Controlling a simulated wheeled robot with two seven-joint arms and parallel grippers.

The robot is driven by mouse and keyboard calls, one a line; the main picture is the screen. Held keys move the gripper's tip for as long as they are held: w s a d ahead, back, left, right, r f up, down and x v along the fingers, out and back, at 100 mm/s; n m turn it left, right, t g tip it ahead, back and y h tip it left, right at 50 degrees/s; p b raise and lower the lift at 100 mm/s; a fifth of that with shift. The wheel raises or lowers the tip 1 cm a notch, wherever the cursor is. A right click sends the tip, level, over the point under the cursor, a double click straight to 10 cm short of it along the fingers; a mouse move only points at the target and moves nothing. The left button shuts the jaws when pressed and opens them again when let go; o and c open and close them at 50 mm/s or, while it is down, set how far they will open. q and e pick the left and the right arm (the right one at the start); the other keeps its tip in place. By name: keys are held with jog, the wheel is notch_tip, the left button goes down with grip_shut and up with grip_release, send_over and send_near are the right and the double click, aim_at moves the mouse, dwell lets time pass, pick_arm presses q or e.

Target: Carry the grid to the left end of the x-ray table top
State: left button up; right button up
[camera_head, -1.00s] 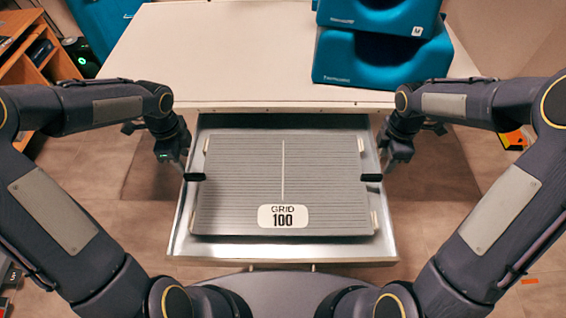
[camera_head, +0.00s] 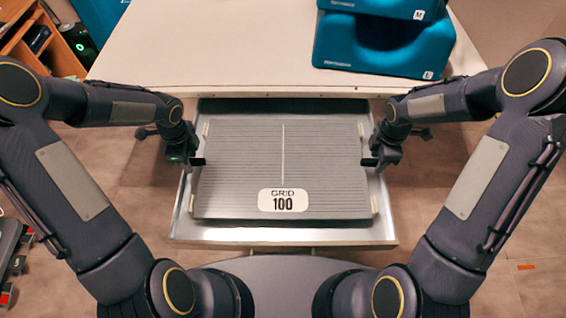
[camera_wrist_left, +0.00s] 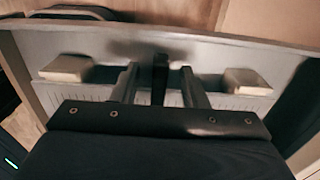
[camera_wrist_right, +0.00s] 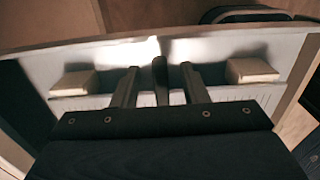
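The grid (camera_head: 240,170) is a grey ribbed plate with a pale centre line and a label reading GRID 100. It lies flat at the open metal drawer (camera_head: 290,235); I cannot tell whether it is lifted. My left gripper (camera_head: 197,161) is at its left edge and my right gripper (camera_head: 369,161) at its right edge. In the left wrist view, a dark bar shows between two prongs (camera_wrist_left: 160,80), flanked by beige blocks. The right wrist view shows the same arrangement (camera_wrist_right: 160,78). Whether the fingers grip the grid is unclear. The x-ray table top (camera_head: 210,50) is beyond the drawer.
Blue cushions (camera_head: 370,55) stand on the right part of the table top. Its left and middle parts are clear. A wooden shelf unit (camera_head: 40,45) stands at the far left. Bare floor lies on both sides of the drawer.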

pick_arm(q)
grip_shut()
pick_arm(e)
grip_shut()
dwell(1.3)
